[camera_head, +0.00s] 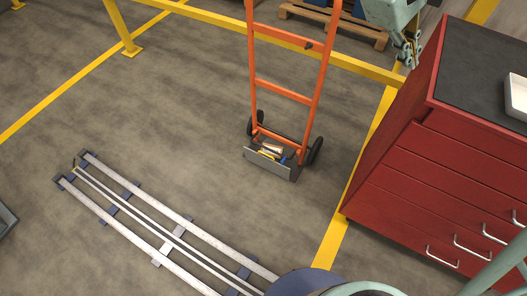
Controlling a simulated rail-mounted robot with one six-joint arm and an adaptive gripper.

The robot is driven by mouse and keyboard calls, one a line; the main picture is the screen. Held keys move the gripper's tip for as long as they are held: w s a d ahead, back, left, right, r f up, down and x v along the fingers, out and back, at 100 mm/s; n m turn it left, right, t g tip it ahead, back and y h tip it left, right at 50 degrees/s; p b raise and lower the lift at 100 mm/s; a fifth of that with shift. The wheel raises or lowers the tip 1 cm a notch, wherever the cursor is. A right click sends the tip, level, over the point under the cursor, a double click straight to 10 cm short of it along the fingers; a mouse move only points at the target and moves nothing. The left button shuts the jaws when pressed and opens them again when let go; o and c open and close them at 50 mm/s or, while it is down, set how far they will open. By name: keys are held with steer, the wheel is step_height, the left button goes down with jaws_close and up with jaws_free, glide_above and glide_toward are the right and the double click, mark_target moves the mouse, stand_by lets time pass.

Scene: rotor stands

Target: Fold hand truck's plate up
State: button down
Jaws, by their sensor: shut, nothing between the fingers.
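An orange hand truck (284,93) stands upright on the floor at the upper middle, with dark wheels on both sides at its foot. Its grey plate (270,165) is folded down and sticks out toward me near the floor. My gripper (406,61) is at the top right, up and to the right of the hand truck, near the cabinet's far corner. It is shut and empty, apart from the hand truck and its plate.
A red drawer cabinet (411,164) with a dark top and a white tray (517,97) stands at the right. Floor rails (172,228) run from the lower left to the bottom middle. A yellow barrier (222,20) and a wooden pallet (334,22) are behind. Floor left of the truck is clear.

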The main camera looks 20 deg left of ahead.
steer(key=w+a+f+n+t+h+p, duration=0.15)
steer(key=w+a+f+n, duration=0.45)
steer(key=w+a+f, duration=0.8)
steer(key=w+a+f+n+t+y, duration=0.1)
steer(key=a+f+n, duration=0.2)
steer(key=a+f, duration=0.45)
steer(key=w+a+f+n+t, duration=0.2)
steer(key=a+f+n, duration=0.15)
steer(key=f, duration=0.75)
steer(key=s+a+f+n+y, duration=0.1)
steer(key=s+a+f+n, duration=0.1)
steer(key=a+f, duration=0.35)
steer(key=s+a+f+n+y+p, duration=0.1)
steer(key=a+f, duration=0.2)
steer(key=f, duration=0.6)
steer(key=s+a+f+n, duration=0.2)
steer(key=a+f, duration=0.2)
steer(key=f, duration=0.3)
steer(key=s+a+f+n+y, duration=0.1)
steer(key=s+a+f+n, duration=0.1)
steer(key=s+f, duration=0.2)
steer(key=s+a+f+n, duration=0.1)
steer(key=s+f, duration=0.3)
steer(key=f, duration=0.7)
steer(key=s+a+f+n+y+p, duration=0.1)
steer(key=s+a+f+n, duration=0.1)
steer(key=f, duration=0.6)
steer(key=shift+s+a+f+n+y, duration=0.2)
steer(key=shift+s+a+n+y, duration=0.25)
steer(key=shift+s, duration=0.7)
